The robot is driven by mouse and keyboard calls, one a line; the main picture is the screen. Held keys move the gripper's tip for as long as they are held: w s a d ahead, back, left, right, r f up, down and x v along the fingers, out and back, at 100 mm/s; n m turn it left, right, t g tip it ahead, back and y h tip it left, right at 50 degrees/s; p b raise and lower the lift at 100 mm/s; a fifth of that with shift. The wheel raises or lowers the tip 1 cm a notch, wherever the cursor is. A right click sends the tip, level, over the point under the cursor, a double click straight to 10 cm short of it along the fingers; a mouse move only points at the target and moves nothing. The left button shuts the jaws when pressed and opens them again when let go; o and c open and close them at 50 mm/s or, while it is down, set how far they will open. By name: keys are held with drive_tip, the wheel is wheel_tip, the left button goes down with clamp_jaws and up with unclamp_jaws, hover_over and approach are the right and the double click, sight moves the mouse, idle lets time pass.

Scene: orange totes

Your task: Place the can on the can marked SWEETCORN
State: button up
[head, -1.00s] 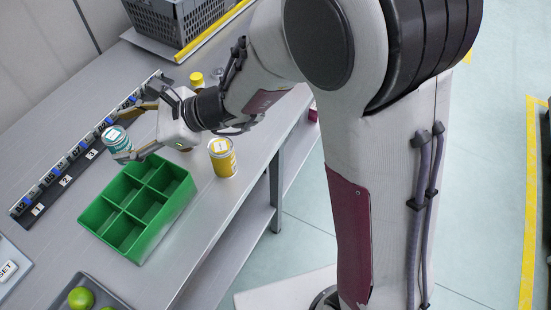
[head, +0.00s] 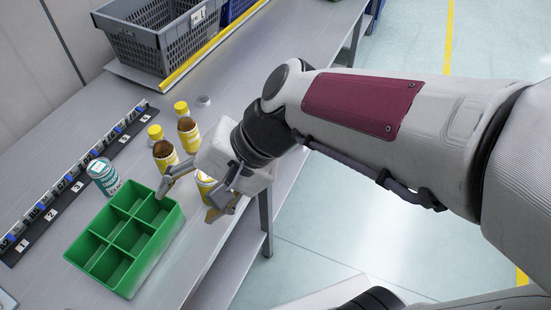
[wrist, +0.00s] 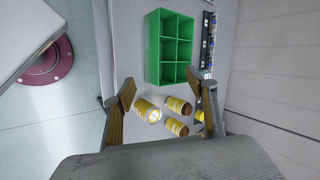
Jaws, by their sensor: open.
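A teal can (head: 103,177) stands upright on the table between the green divided tray and the numbered rail, apart from my gripper. A yellow can (head: 205,185) is partly hidden behind my gripper in the head view. In the wrist view the yellow can (wrist: 147,112) shows its pale top, lying between the spread fingers in the picture. I cannot read SWEETCORN on either can. My gripper (head: 187,207) is open and empty, with its fingers around the yellow can's side of the table; contact cannot be told.
The green tray (head: 153,213) has several empty compartments. Two brown bottles with yellow caps, one (head: 188,130) and another (head: 165,152), stand close behind my gripper. A grey crate (head: 165,38) is at the back. The numbered rail (head: 75,188) runs along the left. The table's right edge is near my gripper.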

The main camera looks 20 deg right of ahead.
drive_tip(key=s+d+n+t+h, duration=0.1)
drive_tip(key=s+d+n+h, duration=0.1)
drive_tip(key=d, duration=0.7)
drive_tip(key=s+d+r+n+t+h, duration=0.1)
drive_tip(key=s+d+n+t+h, duration=0.1)
drive_tip(key=d, duration=0.7)
drive_tip(key=s+n+h, duration=0.1)
drive_tip(key=s+h, duration=0.1)
drive_tip(key=h, duration=0.1)
drive_tip(key=shift+d, duration=0.25)
drive_tip(key=shift+o, duration=0.6)
drive_tip(key=shift+a+r, duration=0.1)
drive_tip(key=n+g+y, duration=0.1)
drive_tip(key=n+y, duration=0.6)
drive_tip(key=n, duration=0.3)
hover_over(110, 170)
drive_tip(key=s+d, duration=0.7)
drive_tip(key=d, duration=0.3)
wheel_tip(110, 170, down, 5)
drive_tip(key=shift+n, duration=0.9)
drive_tip(key=x, duration=1.1)
drive_tip(key=shift+w+a, duration=0.35)
drive_tip(key=shift+w, duration=0.2)
drive_tip(key=shift+w+a+f, duration=0.2)
drive_tip(key=shift+f, duration=0.1)
